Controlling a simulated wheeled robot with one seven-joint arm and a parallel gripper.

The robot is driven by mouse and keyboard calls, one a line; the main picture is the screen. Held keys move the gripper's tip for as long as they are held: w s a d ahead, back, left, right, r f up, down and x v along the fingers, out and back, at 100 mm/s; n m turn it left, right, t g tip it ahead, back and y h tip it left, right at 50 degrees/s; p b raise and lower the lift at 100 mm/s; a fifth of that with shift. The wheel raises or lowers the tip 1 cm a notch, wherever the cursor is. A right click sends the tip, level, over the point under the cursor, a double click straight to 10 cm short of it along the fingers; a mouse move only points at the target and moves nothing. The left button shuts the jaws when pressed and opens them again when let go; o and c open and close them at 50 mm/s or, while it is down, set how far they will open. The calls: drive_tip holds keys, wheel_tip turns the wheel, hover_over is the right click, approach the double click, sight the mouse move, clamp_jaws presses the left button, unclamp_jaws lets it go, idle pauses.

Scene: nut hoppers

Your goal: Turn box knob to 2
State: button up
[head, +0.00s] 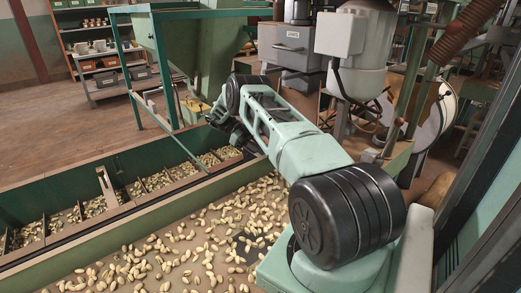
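My arm reaches from the lower right toward the middle of the head view. My gripper (218,116) is at its far end, dark and small, over the far rim of the green trough. I cannot tell whether its fingers are open or shut. No knob and no numbers can be made out. A pale grey box (340,34) is mounted on a large motor-like drum at the upper middle. A darker grey box (285,46) with a small label and a handle stands behind it. I cannot tell which box carries the knob. My arm hides part of the area beside the gripper.
A long green trough (130,217) with compartments holding nuts runs across the left. Nuts lie scattered on the brown surface (205,262) in front. A green post frame (130,70) stands behind the trough. Shelves (97,55) with bins are at the back left, beside open floor.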

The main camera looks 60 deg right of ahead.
drive_tip(key=shift+w+m+y, duration=0.1)
drive_tip(key=shift+m+y, duration=0.3)
drive_tip(key=shift+y, duration=0.1)
drive_tip(key=shift+r, duration=0.1)
drive_tip(key=o, duration=1)
wheel_tip(320, 180, up, 10)
drive_tip(key=p, duration=0.3)
